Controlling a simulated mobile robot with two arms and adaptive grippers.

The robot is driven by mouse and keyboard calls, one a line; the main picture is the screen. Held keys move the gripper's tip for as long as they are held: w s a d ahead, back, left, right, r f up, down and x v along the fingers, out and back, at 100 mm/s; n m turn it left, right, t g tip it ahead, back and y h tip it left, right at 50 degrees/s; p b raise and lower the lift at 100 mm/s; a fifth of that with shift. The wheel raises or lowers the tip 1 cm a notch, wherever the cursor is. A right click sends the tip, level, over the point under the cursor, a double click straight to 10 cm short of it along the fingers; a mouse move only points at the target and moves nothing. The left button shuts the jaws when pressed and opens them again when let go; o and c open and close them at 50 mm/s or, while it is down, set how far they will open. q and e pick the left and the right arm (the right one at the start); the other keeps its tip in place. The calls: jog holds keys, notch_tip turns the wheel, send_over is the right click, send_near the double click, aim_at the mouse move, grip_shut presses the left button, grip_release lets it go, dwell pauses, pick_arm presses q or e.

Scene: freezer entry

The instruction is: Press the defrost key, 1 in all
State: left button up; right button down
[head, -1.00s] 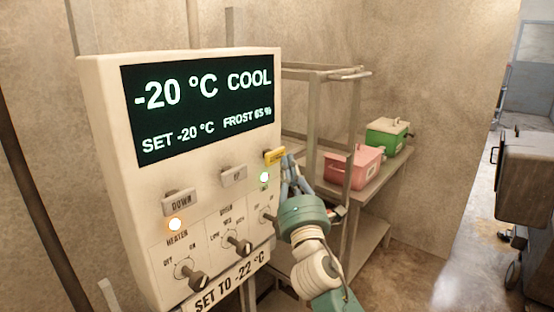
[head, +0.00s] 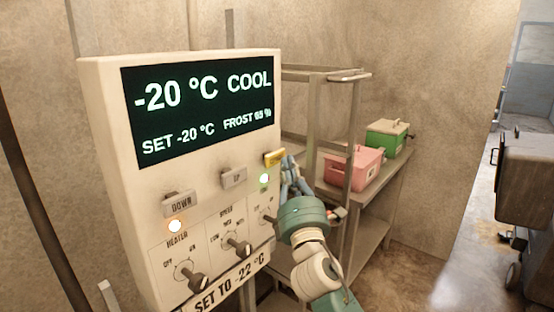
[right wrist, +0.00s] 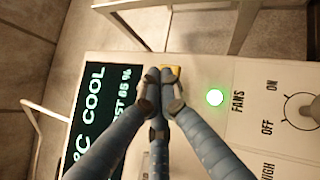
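The yellow key (head: 273,158), whose small label is hard to read, sits at the right edge of the white control panel (head: 108,130), below the display (head: 200,105). The display reads -20 °C, COOL, SET -20 °C and a frost percentage too blurred to be sure of. My right gripper (head: 288,162) has its fingers drawn together, with nothing held, at the yellow key's right side. In the right wrist view the fingertips (right wrist: 160,76) overlap the yellow key (right wrist: 171,72); I cannot tell whether they press it. My left gripper is out of view.
Grey DOWN (head: 180,204) and UP (head: 233,177) keys sit left of the yellow key. Lamps glow beside the HEATER and FANS knobs, including a green lamp (right wrist: 215,97). A rack, a pink box (head: 352,168) and a green box (head: 386,139) on a bench stand behind.

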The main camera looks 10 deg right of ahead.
jog(key=shift+w+a, duration=0.1)
jog(key=shift+a, duration=0.05)
jog(key=shift+w+a, duration=0.15)
jog(key=shift+w, duration=0.1)
jog(key=shift+w+a+b, duration=0.3)
jog(key=shift+w+b, duration=0.05)
dwell(1.1)
jog(key=shift+s+d, duration=0.1)
jog(key=shift+s, duration=0.05)
jog(key=shift+s+d+p, duration=0.45)
jog(key=shift+s, duration=0.15)
dwell(0.3)
jog(key=s+d, duration=0.1)
jog(key=s, duration=0.1)
jog(key=s+d+p, duration=0.1)
jog(key=s+d, duration=0.1)
jog(key=shift+p, duration=0.3)
